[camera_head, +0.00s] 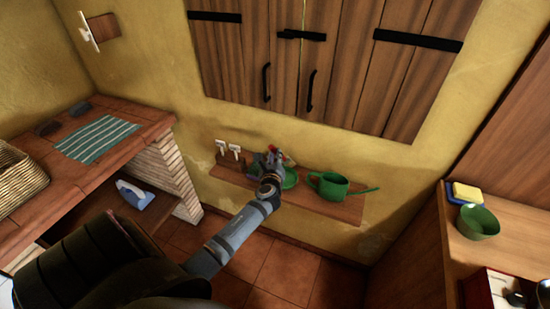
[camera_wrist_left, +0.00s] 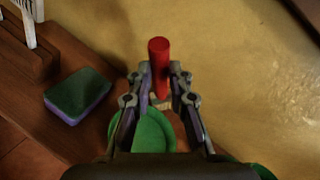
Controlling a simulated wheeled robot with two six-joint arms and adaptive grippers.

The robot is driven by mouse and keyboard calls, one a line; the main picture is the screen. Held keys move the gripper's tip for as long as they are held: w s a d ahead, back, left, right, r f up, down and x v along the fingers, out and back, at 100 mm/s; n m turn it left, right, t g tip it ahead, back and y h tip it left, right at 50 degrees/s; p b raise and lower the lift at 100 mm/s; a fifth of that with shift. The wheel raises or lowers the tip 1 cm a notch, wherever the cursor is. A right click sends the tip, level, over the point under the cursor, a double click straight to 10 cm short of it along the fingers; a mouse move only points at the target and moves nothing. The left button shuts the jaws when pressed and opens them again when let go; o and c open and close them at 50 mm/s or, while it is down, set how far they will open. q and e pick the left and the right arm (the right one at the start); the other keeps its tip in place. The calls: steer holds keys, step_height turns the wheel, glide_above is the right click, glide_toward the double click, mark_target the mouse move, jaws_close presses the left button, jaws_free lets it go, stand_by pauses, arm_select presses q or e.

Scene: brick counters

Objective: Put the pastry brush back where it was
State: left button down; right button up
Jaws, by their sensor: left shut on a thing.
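My left gripper (camera_head: 270,178) reaches over the small wall shelf, and it also shows in the left wrist view (camera_wrist_left: 160,85). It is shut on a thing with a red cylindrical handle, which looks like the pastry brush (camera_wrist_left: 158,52). The red end points away from the wrist. The brush's other end is mostly hidden by the fingers. A green plate (camera_head: 291,179) lies on the wooden shelf (camera_head: 325,207) below and behind the gripper. A wooden holder (camera_wrist_left: 28,50) with white-handled tools (camera_head: 234,151) stands at the shelf's left end. My right gripper is not in view.
A green and purple sponge (camera_wrist_left: 80,95) lies between the holder and the plate. A green pot (camera_head: 330,186) stands right of the plate. Closed wooden shutters (camera_head: 330,60) are above. A tiled counter (camera_head: 150,118) is at left. A green bowl (camera_head: 478,222) stands at right.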

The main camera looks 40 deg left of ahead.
arm_select(q)
steer(key=c, duration=1.2)
jaws_free()
steer(key=shift+r, duration=0.15)
steer(key=v, duration=1.2)
